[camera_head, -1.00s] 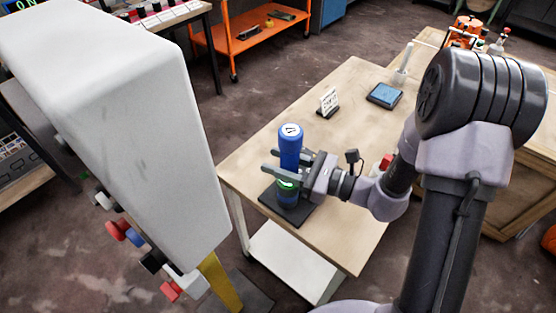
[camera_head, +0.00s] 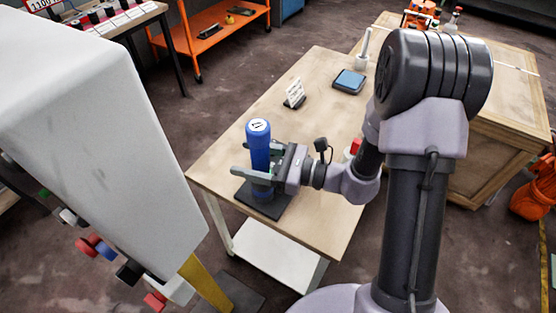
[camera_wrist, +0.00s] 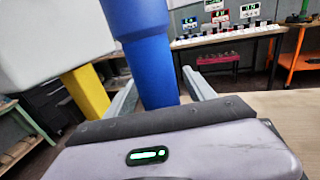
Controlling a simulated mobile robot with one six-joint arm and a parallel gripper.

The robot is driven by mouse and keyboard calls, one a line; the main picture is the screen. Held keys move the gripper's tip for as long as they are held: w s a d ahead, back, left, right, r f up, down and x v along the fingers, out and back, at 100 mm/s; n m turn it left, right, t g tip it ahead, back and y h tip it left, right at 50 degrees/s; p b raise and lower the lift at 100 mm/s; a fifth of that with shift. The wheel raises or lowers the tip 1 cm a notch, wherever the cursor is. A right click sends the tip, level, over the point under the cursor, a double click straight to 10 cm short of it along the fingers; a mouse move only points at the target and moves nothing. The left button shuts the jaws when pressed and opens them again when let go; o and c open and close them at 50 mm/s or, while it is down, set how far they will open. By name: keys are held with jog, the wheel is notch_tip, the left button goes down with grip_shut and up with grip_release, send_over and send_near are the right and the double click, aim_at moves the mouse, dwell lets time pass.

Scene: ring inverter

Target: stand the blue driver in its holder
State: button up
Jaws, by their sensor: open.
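The blue driver (camera_head: 259,145) stands upright near the table's left corner, over a dark square base plate (camera_head: 277,209) that appears to belong to its holder. Its lower end is partly hidden by my gripper, so I cannot tell how it sits in the holder. My gripper (camera_head: 243,159) is open and level, with one finger on each side of the driver. In the wrist view the driver (camera_wrist: 148,60) rises between the two spread fingers, with its lower end hidden behind the gripper body.
A small white sign (camera_head: 294,92), a blue-grey pad (camera_head: 349,81) and a white upright item (camera_head: 363,50) stand farther back on the wooden table (camera_head: 316,145). A large white panel (camera_head: 95,130) blocks the left. A wooden crate (camera_head: 488,160) stands right.

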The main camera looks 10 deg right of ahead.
jog(key=p+v, duration=0.4)
jog(key=v, duration=1.3)
jog(key=s+a+r+n+g+h, duration=0.65)
jog(key=s+n+g, duration=0.2)
jog(key=n, duration=0.25)
jog(key=s+d+r+n+t+h, duration=0.1)
jog(key=s+r+n+t+h, duration=0.2)
jog(key=r+n+t+h, duration=0.4)
jog(key=shift+d+r+h, duration=0.35)
jog(key=shift+r+h, duration=0.15)
jog(key=shift+h, duration=0.05)
jog(key=shift+s, duration=0.1)
